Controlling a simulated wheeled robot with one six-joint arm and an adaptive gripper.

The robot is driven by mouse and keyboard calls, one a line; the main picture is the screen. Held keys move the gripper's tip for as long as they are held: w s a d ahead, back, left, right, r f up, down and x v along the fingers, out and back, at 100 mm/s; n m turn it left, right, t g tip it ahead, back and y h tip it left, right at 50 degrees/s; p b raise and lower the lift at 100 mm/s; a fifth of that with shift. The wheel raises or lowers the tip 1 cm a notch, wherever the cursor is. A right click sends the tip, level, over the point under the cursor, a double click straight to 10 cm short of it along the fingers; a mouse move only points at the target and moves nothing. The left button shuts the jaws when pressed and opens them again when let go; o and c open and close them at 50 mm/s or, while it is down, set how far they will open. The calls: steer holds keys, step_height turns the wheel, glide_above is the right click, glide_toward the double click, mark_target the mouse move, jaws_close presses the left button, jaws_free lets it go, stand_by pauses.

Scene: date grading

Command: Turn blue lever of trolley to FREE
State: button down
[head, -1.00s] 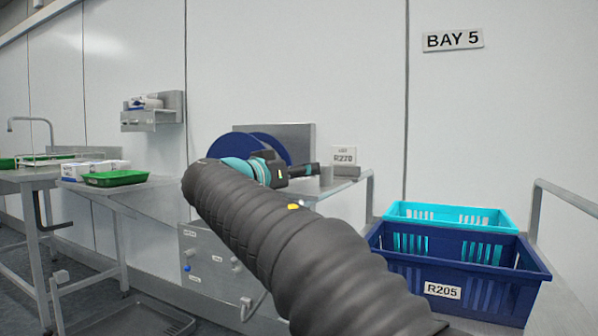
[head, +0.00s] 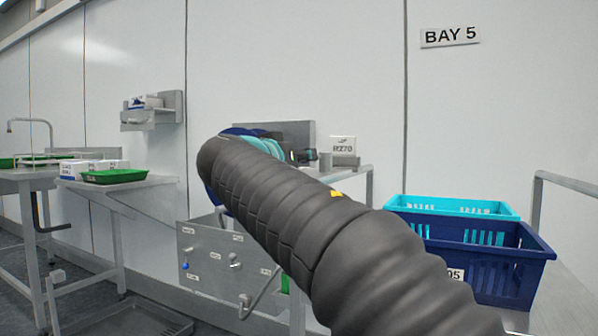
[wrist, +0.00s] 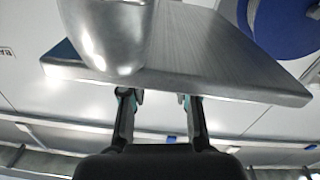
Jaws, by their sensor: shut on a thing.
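A grey panel (head: 205,245) at lower middle left in the head view carries small levers and labels too small to read. The blue-tipped lever (head: 186,266) is at its left and points down; a white-tipped lever (head: 235,264) is to its right. My gripper (wrist: 159,98) shows in the wrist view with its fingers apart at the edge of a metal plate (wrist: 215,50). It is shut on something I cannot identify. In the head view my arm mostly hides it, above and right of the panel and apart from the blue lever.
Dark blue (head: 490,262) and turquoise (head: 450,206) crates stand at right. A grey cylinder (head: 325,162) and a labelled white box (head: 342,148) are on the bench behind my arm. A large blue disc (wrist: 285,25) is at upper right in the wrist view. A green tray (head: 115,176) lies on the left table.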

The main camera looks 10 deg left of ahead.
stand_by(0.3)
steer(key=c, duration=0.8)
jaws_free()
steer(key=shift+c, duration=0.2)
steer(key=v, duration=1.2)
steer(key=shift+d, duration=0.1)
